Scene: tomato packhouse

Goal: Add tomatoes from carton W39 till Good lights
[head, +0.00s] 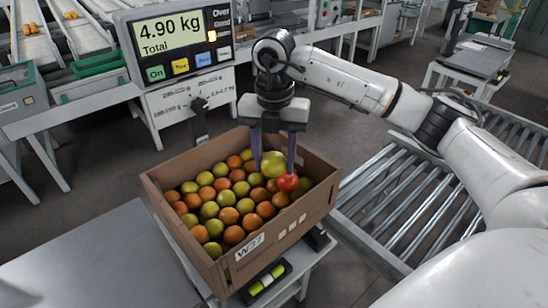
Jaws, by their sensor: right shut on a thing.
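A cardboard carton (166,225) full of orange and yellow-green tomatoes stands below the scale display (178,40). Its label looks like W37, though the last digit is hard to read. My right gripper (273,160) points down over the carton's right part, shut on a yellow-green tomato (273,165). A red tomato (288,182) sits just below and right of it. Whether the held tomato touches others is unclear. My left gripper is out of view.
A roller conveyor (400,195) runs along the right. A bare grey table (95,260) is at the lower left. A green level indicator (266,279) sits in front of the carton. Sorting chutes (40,45) stand at the back left.

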